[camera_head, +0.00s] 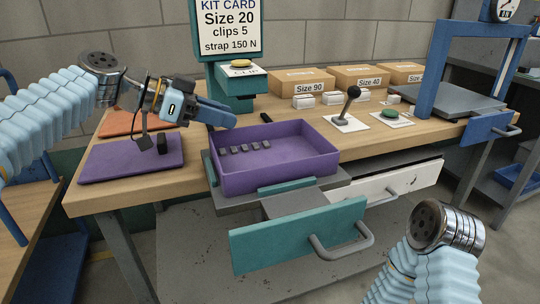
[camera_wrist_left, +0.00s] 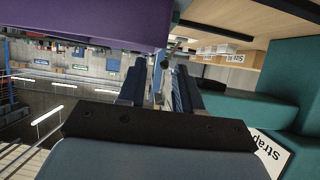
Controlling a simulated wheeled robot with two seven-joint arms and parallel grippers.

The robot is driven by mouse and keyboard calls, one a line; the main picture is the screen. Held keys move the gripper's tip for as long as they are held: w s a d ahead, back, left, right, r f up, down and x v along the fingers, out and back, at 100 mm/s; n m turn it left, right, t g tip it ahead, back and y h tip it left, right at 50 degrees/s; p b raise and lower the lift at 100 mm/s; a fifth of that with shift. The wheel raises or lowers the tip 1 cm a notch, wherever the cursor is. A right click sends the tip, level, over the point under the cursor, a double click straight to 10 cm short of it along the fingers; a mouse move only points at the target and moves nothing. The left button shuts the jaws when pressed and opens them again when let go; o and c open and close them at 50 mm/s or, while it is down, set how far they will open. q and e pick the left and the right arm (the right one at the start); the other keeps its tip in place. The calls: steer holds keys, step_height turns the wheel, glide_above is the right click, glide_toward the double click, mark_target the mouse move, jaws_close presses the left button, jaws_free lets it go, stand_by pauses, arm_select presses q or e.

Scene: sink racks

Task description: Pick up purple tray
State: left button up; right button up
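The purple tray (camera_head: 277,176) is an open box near the front middle of the bench, on a grey-and-teal support. Several small dark clips lie in it. My left gripper (camera_head: 226,116) is above and to the left of the tray's back left corner, pointing right and apart from the tray. In the left wrist view its two blue fingers (camera_wrist_left: 158,85) stand apart with nothing held between them. A purple surface (camera_wrist_left: 90,22) fills the top left there, likely the tray. My right arm shows at the lower right of the head view, but its gripper is not seen.
A teal stand with the kit card (camera_head: 229,26) rises behind. A lever (camera_head: 349,103) and boxes (camera_head: 300,82) are to the right. A teal-fronted drawer (camera_head: 290,240) juts out below.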

mark_target(270, 152)
arm_select(q)
steer(key=x, duration=0.6)
steer(key=shift+d+f, duration=0.25)
steer(key=shift+d, duration=0.15)
steer(key=shift+s, duration=0.1)
jaws_close()
